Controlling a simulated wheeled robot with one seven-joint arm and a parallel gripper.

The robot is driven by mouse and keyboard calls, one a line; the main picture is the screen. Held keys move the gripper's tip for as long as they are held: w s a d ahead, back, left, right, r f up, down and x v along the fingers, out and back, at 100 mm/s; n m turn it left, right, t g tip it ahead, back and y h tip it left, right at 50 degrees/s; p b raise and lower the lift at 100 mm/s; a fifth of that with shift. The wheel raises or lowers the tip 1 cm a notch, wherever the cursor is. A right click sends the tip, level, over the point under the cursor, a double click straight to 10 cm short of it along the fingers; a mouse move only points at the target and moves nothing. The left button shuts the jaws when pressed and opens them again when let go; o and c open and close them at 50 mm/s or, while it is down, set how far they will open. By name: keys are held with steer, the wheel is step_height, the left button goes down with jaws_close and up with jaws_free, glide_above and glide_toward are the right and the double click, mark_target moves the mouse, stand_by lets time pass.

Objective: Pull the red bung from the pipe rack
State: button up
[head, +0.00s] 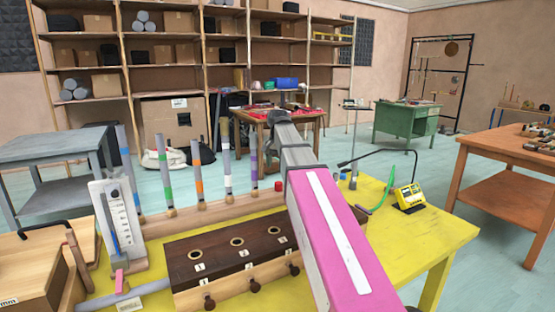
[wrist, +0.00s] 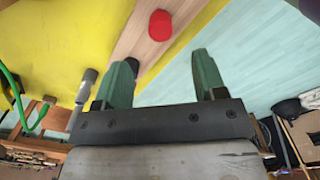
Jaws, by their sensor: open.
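The red bung (head: 278,186) is a small red cylinder at the right end of the pipe rack (head: 240,200), a long pale wooden base with several upright grey pipes banded in colours. In the wrist view the bung (wrist: 160,25) sits on the bare wooden end of the rack (wrist: 140,45), at the top of the picture. My gripper (wrist: 163,75) is open and empty, its green fingers spread. The bung lies beyond the fingertips, roughly in line with the gap, and is not touched. In the head view my arm hides the gripper.
The yellow table (head: 420,235) carries a dark wooden box (head: 235,258) with round holes, a white gauge (head: 118,225) at left, and a yellow meter (head: 409,197) with a green cable. Grey pipe ends (wrist: 88,78) stand left of my gripper in the wrist view.

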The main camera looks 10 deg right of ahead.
mark_target(278, 183)
step_height(278, 183, down, 9)
steer(key=shift+f, duration=0.1)
stand_by(0.3)
steer(key=c, duration=1)
steer(key=shift+r, duration=1.6)
steer(key=shift+r, duration=1.4)
